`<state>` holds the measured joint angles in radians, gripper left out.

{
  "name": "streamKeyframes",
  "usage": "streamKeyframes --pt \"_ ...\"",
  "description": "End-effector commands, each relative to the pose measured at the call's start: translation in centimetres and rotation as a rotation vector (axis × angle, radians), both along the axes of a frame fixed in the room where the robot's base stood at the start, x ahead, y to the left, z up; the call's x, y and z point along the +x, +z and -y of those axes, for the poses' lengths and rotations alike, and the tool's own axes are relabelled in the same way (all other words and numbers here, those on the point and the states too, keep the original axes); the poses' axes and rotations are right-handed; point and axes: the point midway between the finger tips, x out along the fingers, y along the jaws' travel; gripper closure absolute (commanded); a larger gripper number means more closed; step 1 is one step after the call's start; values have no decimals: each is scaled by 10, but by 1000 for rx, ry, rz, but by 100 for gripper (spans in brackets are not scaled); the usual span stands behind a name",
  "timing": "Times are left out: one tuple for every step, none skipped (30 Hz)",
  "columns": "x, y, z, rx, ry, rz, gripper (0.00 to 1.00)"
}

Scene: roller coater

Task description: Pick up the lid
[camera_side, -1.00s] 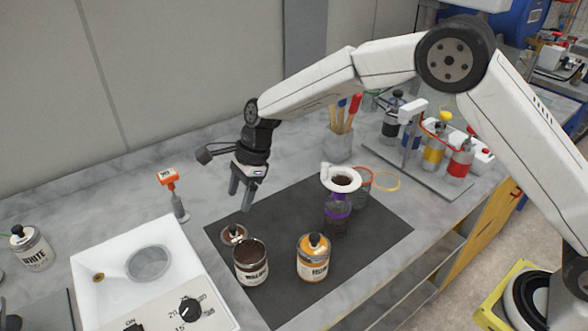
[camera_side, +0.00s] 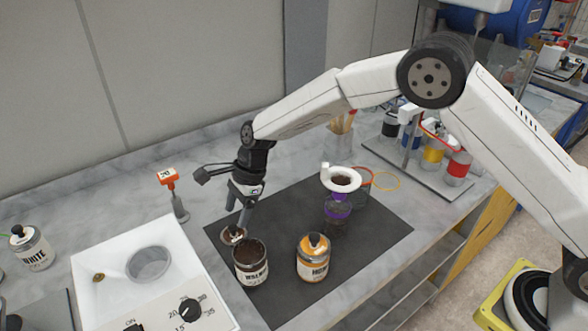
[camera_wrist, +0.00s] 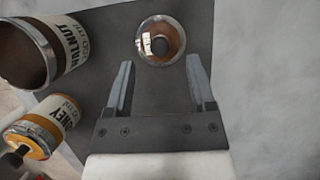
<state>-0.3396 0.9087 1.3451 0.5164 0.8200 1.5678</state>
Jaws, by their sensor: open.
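The lid (camera_side: 232,235) is a small round brown and metallic disc with a knob, lying on the dark mat (camera_side: 350,262) behind the walnut jar. In the wrist view the lid (camera_wrist: 160,41) lies just beyond the fingertips, between their lines. My gripper (camera_side: 238,215) points down at the lid from close above; whether the fingertips touch it I cannot tell. In the wrist view my gripper (camera_wrist: 158,65) is open, with nothing between its two fingers. The open walnut jar (camera_side: 251,264) stands beside the lid; it also shows in the wrist view (camera_wrist: 75,40).
A white coater box (camera_side: 190,265) is at left, with an orange-topped tool (camera_side: 172,190) behind. The mat's front right is clear.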

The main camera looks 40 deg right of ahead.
Motion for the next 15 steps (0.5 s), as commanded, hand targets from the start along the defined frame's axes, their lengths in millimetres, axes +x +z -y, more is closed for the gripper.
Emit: streamKeyframes --pt "-1 -6 -2 -1 1 -2 29" --pt "-1 -9 -3 -1 1 -2 29" --pt "-1 -14 -4 -1 2 -1 29" --pt "-1 -18 -6 -1 2 -2 29" --pt "-1 -21 -7 -1 2 -2 29" --pt "-1 -25 -9 -1 3 -1 29" --pt "-1 -28 -10 -1 2 0 29" --pt "-1 -31 -11 -1 2 0 29" --pt "-1 -34 -12 -1 1 -1 29" --pt "-1 -36 -13 -1 1 -1 29" --pt "-1 -37 -14 -1 1 -1 29" --pt "-1 -39 -14 -1 1 -1 29" --pt "-1 -40 -15 -1 0 -1 29" --pt "-1 -40 -15 -1 0 0 29" --pt "-1 -40 -15 -1 0 0 29"
